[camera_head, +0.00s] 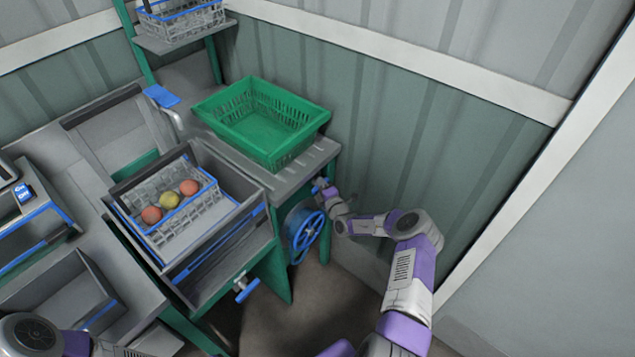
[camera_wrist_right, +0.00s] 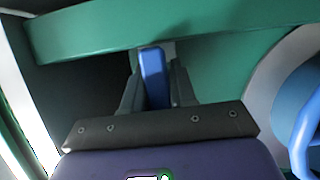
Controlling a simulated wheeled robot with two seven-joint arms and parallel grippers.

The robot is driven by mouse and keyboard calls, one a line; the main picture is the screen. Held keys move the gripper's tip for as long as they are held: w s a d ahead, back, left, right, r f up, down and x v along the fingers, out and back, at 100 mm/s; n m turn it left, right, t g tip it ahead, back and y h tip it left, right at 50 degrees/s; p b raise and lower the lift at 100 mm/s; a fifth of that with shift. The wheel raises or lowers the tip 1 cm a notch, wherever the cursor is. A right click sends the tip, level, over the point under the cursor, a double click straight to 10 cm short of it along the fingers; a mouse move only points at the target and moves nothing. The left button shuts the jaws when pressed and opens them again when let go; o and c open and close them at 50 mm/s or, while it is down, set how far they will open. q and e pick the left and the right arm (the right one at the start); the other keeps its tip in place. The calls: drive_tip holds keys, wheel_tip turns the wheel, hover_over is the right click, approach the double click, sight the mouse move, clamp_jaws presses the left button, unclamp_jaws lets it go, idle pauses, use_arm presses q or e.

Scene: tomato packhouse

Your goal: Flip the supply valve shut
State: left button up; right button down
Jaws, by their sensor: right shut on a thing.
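A blue valve handle (camera_wrist_right: 153,75) stands between the fingers of my right gripper (camera_wrist_right: 157,90) in the right wrist view, just under a green frame bar. My right gripper is shut on this handle. In the head view my right gripper (camera_head: 323,187) is at the right end of the bench, above a blue handwheel (camera_head: 306,236), and mostly covers the handle. The valve's body is hidden. Another blue-handled valve (camera_head: 243,288) sits lower on the bench front, apart from my right gripper. My left arm shows at the lower left; its gripper is out of view.
A green crate (camera_head: 213,107) stands empty on the bench. A wire basket (camera_head: 180,235) with three fruits sits in a grey bin to its left. The blue handwheel also shows close on the right in the wrist view (camera_wrist_right: 306,130). A corrugated wall (camera_head: 400,120) stands behind my right arm.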

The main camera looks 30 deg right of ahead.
drive_tip(key=c, duration=1.3)
unclamp_jaws()
drive_tip(key=shift+d, duration=0.1)
drive_tip(key=s, duration=0.2)
drive_tip(key=s+p, duration=0.1)
drive_tip(key=s, duration=0.2)
drive_tip(key=s+p, duration=0.1)
drive_tip(key=s, duration=0.1)
drive_tip(key=shift+s+a, duration=0.3)
